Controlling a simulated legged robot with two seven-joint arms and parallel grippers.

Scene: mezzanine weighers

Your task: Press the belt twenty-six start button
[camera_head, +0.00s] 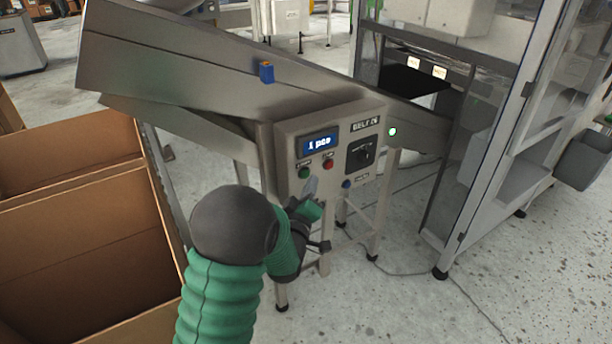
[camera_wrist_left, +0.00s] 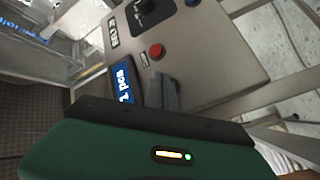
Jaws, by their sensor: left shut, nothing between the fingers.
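The control box (camera_head: 290,135) is labelled "BELT 26" and has a lit blue display (camera_head: 319,143) reading "1 pcs". A green button (camera_head: 304,172) sits under the display, left of a red button (camera_head: 327,164). My left gripper (camera_head: 311,186) is shut and empty, its fingertips just below and in front of the green button; I cannot tell whether they touch the panel. In the left wrist view the shut fingers (camera_wrist_left: 161,88) point at the panel between the display (camera_wrist_left: 123,84) and the red button (camera_wrist_left: 156,50). The green button is hidden there. My right gripper is not in view.
A black rotary switch (camera_head: 361,153) and a blue button (camera_head: 346,184) are on the panel's right side. The sloping metal chute (camera_head: 190,55) rises behind the box. An open cardboard carton (camera_head: 70,215) stands at left, and a glass-doored cabinet (camera_head: 500,150) at right.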

